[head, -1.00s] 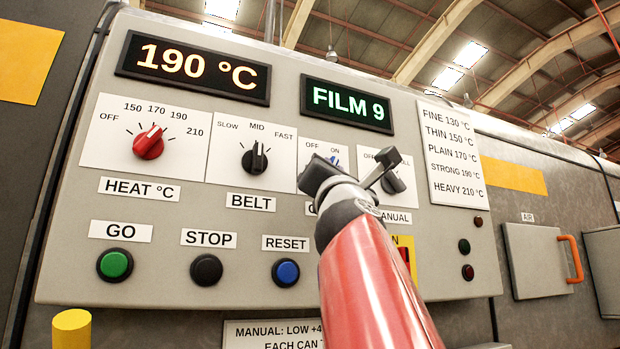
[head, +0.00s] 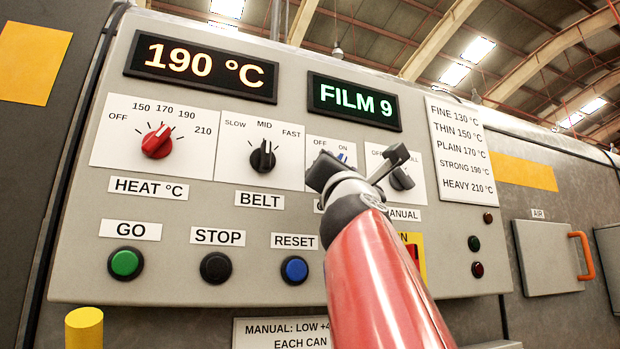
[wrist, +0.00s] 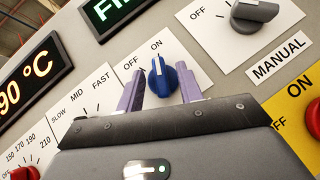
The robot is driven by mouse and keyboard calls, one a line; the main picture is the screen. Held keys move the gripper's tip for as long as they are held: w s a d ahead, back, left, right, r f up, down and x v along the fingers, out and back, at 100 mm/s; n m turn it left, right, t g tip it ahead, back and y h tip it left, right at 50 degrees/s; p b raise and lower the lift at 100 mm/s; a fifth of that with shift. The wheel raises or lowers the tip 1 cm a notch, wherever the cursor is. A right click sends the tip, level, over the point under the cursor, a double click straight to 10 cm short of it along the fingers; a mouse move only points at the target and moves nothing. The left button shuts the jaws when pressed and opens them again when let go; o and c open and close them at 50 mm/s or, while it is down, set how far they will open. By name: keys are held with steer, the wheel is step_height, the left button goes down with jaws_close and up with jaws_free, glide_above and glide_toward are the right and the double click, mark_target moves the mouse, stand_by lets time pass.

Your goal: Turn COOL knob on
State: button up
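The blue knob (wrist: 163,80) on a small white plate is the one I take for COOL; its lower label is hidden by my gripper. In the wrist view its white pointer is turned toward ON rather than OFF. In the head view the knob (head: 344,158) shows only in part behind my gripper (head: 354,168). In the wrist view my gripper (wrist: 160,82) is open, with one purple finger on each side of the knob. A small gap shows at the left finger; I cannot tell whether the right finger touches.
The black MANUAL knob (wrist: 255,12) sits close on the right, partly behind my gripper in the head view. The BELT knob (head: 263,158) and red HEAT knob (head: 157,142) are left. GO (head: 125,263), STOP (head: 215,267) and RESET (head: 294,269) buttons lie below.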

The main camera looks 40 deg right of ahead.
steer(key=b+v, duration=0.4)
steer(key=v, duration=0.3)
steer(key=shift+s+a+f, duration=0.2)
steer(key=shift+s+f, duration=0.05)
stand_by(0.3)
